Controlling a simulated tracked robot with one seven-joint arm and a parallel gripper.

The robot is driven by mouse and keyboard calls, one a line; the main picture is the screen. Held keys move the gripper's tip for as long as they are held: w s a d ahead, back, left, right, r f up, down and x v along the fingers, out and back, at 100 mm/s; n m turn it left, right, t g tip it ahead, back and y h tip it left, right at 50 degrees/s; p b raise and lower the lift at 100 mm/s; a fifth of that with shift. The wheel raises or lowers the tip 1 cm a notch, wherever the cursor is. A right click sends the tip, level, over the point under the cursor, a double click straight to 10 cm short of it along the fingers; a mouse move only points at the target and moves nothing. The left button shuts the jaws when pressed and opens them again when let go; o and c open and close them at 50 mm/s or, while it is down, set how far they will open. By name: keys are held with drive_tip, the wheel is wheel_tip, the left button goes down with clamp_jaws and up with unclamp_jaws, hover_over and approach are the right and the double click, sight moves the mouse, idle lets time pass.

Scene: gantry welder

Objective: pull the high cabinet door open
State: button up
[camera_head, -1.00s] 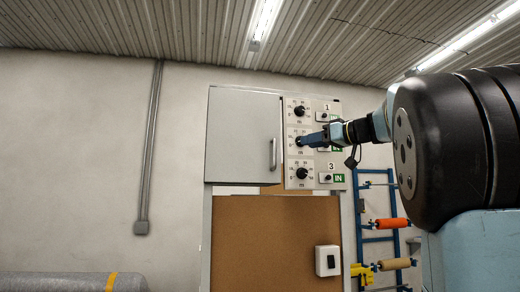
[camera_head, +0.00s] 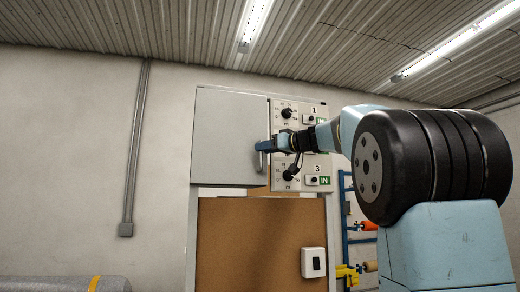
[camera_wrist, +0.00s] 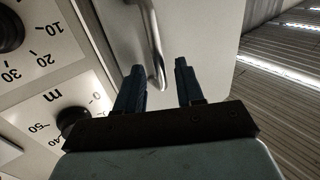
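The high cabinet door (camera_head: 227,135) is a flat grey panel and looks shut, left of a panel of dials. Its handle (camera_head: 262,163) is a vertical metal bar near the door's right edge. My gripper (camera_head: 262,146) reaches in from the right and covers the upper part of the handle in the head view. In the wrist view my gripper (camera_wrist: 160,78) is open, and the lower end of the handle (camera_wrist: 156,50) shows in the gap between the two blue fingers. The handle's depth relative to the fingertips is hard to tell. The door (camera_wrist: 205,35) fills the area behind them.
The dial panel (camera_head: 313,112) with knobs and numbered switches adjoins the door on the right. A brown board (camera_head: 250,240) with a white switch (camera_head: 314,262) is below. A blue rack (camera_head: 346,240) with rolls stands at right.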

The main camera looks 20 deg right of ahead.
drive_tip(key=shift+w+a, duration=0.2)
drive_tip(key=shift+w, duration=0.1)
clamp_jaws()
idle(0.5)
